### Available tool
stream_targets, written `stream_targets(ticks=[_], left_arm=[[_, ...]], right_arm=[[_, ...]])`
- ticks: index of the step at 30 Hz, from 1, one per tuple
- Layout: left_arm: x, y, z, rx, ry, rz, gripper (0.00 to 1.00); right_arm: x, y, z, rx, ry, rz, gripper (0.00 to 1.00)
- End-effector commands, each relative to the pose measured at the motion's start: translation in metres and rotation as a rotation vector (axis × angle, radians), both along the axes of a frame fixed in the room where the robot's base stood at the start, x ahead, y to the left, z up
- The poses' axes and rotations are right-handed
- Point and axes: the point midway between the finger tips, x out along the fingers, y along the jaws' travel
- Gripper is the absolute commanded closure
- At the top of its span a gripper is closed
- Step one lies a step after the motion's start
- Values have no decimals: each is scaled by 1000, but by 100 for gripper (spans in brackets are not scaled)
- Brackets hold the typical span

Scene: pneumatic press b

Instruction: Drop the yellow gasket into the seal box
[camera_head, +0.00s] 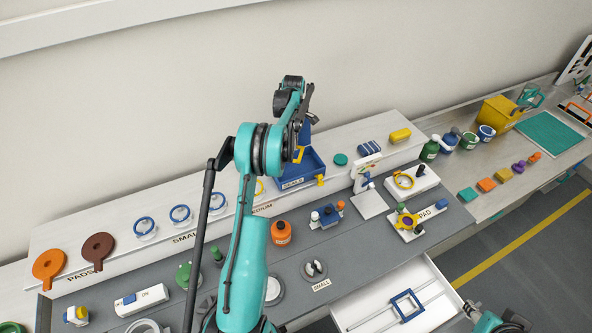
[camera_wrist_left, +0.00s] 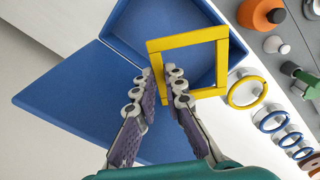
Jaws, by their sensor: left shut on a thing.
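In the head view the box (camera_head: 318,170), labelled SEALS, stands on the raised shelf. My left gripper (camera_head: 298,150) is over it, partly hidden by my arm, with a bit of the yellow gasket (camera_head: 299,154) showing. My right gripper (camera_head: 470,309) is at the lower right edge, small and unclear.
A yellow ring (camera_wrist_left: 247,92) and several blue-ringed parts (camera_head: 181,214) stand along the shelf beside the box. An orange bottle (camera_head: 281,233) stands on the grey bench in front. An open white drawer (camera_head: 375,302) holds a blue square frame (camera_head: 407,305).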

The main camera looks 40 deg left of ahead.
Motion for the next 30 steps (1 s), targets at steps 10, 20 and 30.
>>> stream_targets(ticks=[10,20,30], left_arm=[[0,0,0,0,0,0,65],[0,0,31,0,0,0,65],[0,0,101,0,0,0,65]], right_arm=[[0,0,0,0,0,0,60],[0,0,0,0,0,0,60],[0,0,0,0,0,0,60]])
